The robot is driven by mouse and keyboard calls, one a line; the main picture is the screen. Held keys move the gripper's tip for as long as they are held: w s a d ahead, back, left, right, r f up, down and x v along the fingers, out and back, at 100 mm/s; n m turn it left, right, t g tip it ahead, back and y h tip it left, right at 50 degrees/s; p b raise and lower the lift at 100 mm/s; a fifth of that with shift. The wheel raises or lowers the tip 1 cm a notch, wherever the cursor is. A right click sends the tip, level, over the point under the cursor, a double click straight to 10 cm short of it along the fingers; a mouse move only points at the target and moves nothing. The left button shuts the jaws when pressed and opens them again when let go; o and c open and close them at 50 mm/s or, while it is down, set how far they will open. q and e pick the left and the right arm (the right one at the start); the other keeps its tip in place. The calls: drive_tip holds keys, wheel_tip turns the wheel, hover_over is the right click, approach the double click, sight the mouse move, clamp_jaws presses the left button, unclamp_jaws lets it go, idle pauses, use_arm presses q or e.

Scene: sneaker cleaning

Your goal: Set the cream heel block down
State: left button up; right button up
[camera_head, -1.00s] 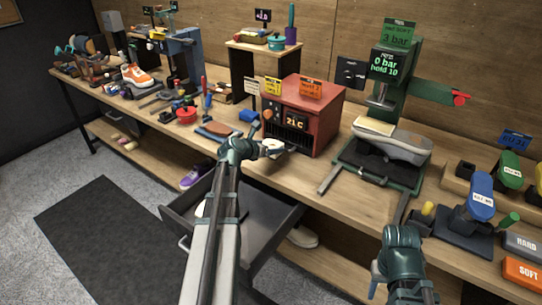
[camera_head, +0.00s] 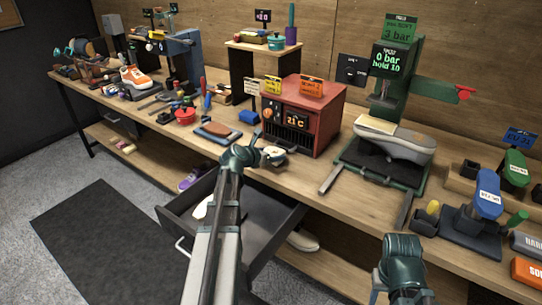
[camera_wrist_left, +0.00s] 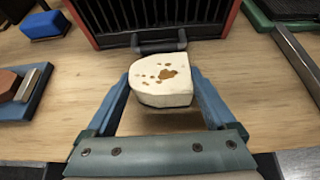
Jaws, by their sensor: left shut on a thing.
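The cream heel block (camera_wrist_left: 160,80), with brown stains on its top, sits between the two blue fingers of my left gripper (camera_wrist_left: 163,88), which is shut on it. In the head view the block (camera_head: 274,156) is at the front of the red heater box, low over the wooden bench (camera_head: 345,198). I cannot tell whether its underside touches the bench. My right gripper (camera_head: 378,284) is at the lower right, away from the block; its fingers are mostly hidden.
The red heater box (camera_head: 308,118) stands just behind the block. A press (camera_head: 400,85) with a grey shoe (camera_head: 402,147) is to the right. An open drawer (camera_head: 262,235) juts out below. A blue block (camera_head: 249,117) and a brown-topped pad (camera_head: 217,131) lie to the left.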

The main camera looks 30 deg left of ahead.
use_arm(q)
drive_tip(key=o, duration=1.1)
drive_tip(key=shift+f, duration=0.1)
drive_tip(key=shift+r, duration=0.2)
drive_tip(key=shift+p+v, duration=3.05)
drive_tip(key=shift+v, duration=3)
drive_tip(key=shift+f, duration=0.1)
